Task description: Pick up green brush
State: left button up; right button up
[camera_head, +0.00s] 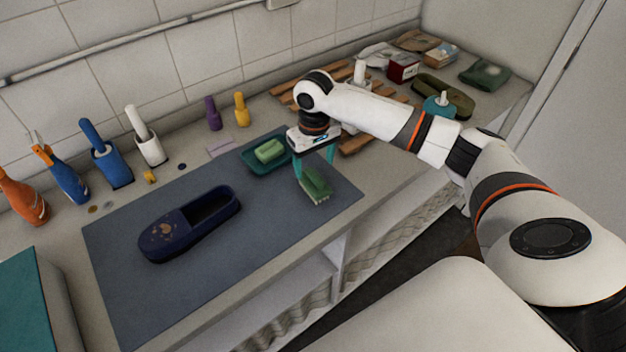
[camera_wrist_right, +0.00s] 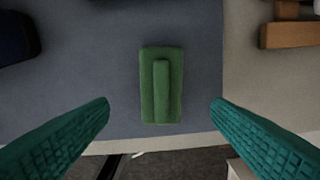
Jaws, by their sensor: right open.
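The green brush (camera_head: 316,185) lies on the blue-grey mat (camera_head: 270,250) near its right edge, bristles down with its raised grip on top. In the right wrist view the brush (camera_wrist_right: 161,85) lies between and beyond the open teal fingers, touching neither. My right gripper (camera_head: 315,166) points down just above the brush, open and empty, and its fingertips also show in the wrist view (camera_wrist_right: 160,104). My left gripper is not in view.
A teal tray (camera_head: 258,166) with a green soap (camera_head: 269,151) sits close behind the brush. A dark blue slipper (camera_head: 190,224) lies on the mat. Wooden slats (camera_head: 357,144) lie to the right. Spray bottles (camera_head: 22,199) and other bottles stand along the wall. The mat's middle is clear.

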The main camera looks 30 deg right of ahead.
aim_at(314, 175)
jog(key=shift+f, duration=0.8)
notch_tip(314, 175, down, 4)
jog(key=shift+w+d+f+p, duration=0.1)
jog(key=shift+w+f+p, duration=0.05)
jog(key=shift+p, duration=0.8)
jog(key=shift+f, duration=0.5)
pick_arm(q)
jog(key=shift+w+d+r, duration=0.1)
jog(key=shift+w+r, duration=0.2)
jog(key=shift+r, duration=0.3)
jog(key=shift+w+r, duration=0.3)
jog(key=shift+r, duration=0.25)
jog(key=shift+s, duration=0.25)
pick_arm(e)
jog(key=c, duration=1.1)
